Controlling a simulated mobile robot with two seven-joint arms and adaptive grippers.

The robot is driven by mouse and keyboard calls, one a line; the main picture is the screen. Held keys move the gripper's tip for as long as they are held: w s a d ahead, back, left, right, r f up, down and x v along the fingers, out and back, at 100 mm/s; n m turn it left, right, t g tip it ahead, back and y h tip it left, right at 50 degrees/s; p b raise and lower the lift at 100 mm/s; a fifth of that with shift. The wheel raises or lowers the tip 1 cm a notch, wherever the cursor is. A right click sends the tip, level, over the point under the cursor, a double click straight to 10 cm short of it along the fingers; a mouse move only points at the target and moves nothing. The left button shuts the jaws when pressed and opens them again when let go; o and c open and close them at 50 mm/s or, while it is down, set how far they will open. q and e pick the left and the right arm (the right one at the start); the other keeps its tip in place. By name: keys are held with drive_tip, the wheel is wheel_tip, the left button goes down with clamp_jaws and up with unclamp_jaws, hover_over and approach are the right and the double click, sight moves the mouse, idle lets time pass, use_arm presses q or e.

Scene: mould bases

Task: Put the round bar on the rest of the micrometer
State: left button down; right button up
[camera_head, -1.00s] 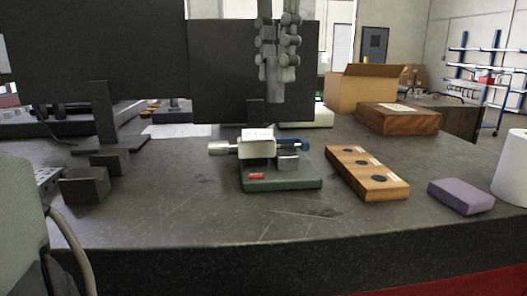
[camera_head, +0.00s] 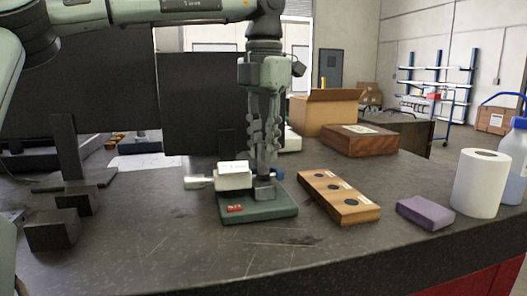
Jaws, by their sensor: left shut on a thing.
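The micrometer (camera_head: 233,177) stands on a dark green base (camera_head: 258,211) on the table, with a silver barrel to its left and a blue part on its right. Its small grey rest (camera_head: 264,190) is at the front right of the base. My left gripper (camera_head: 266,168) points down from above, its fingers just over the rest and beside the white micrometer body. It is shut on the round bar, which is mostly hidden between the fingers. I cannot tell whether the bar touches the rest. My right gripper is out of view.
A wooden block (camera_head: 340,197) with dark round spots lies right of the micrometer. Further right are a purple block (camera_head: 425,212), a white roll (camera_head: 480,184) and a bottle (camera_head: 515,160). A wooden box (camera_head: 358,143) and a cardboard box (camera_head: 322,114) stand behind. The front table is clear.

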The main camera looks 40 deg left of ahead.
use_arm(q)
drive_tip(key=shift+f, duration=0.8)
drive_tip(key=shift+f, duration=0.15)
drive_tip(key=c, duration=1.4)
unclamp_jaws()
drive_tip(key=shift+o, duration=0.2)
wheel_tip(320, 180, up, 12)
